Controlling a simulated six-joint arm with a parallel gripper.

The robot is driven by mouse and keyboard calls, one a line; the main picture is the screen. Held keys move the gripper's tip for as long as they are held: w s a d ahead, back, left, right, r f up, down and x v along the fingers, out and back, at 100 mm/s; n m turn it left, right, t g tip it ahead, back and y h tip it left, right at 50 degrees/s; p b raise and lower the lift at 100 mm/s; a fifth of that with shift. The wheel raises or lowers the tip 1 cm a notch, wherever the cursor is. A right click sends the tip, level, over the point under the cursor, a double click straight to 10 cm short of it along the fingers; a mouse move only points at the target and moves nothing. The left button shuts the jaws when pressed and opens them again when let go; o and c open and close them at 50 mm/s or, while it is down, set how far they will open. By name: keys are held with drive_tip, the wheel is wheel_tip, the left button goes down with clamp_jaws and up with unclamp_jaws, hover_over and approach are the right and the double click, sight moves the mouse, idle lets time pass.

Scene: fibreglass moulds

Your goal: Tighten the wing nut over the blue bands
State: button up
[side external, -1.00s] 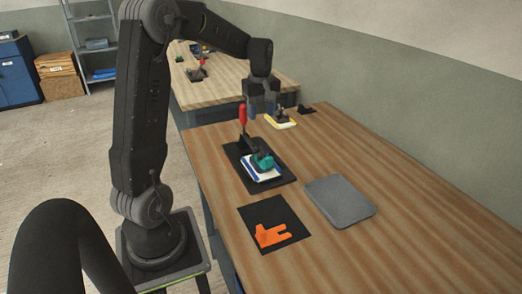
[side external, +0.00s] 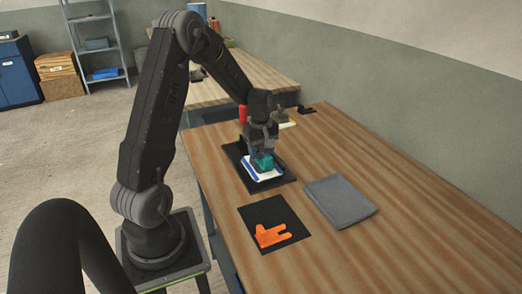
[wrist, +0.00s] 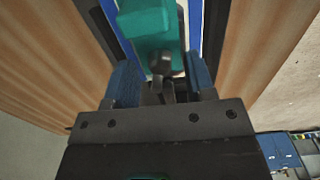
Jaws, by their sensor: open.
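A white mould with blue bands (side external: 269,176) lies on a black mat (side external: 284,184). A teal piece (side external: 264,162) sits on top of it and fills the top of the wrist view (wrist: 148,20). A blue band (wrist: 195,22) shows beside it there. My gripper (side external: 262,152) is low over the teal piece, pointing down. In the wrist view its blue fingers (wrist: 163,78) are apart, one on each side of a grey metal part (wrist: 160,62), which may be the wing nut. I cannot tell whether they touch it. The mould's far side is hidden by my gripper.
A red handle (side external: 243,113) stands just behind my gripper. An orange forked piece (side external: 271,235) lies on a black mat in front. A grey slab (side external: 341,201) lies to the right. A yellow-edged mould (side external: 289,125) is partly hidden behind, near a black bracket (side external: 306,109).

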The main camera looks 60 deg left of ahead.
drive_tip(key=c, duration=0.9)
drive_tip(key=shift+m, duration=5.9)
drive_tip(key=o, duration=0.9)
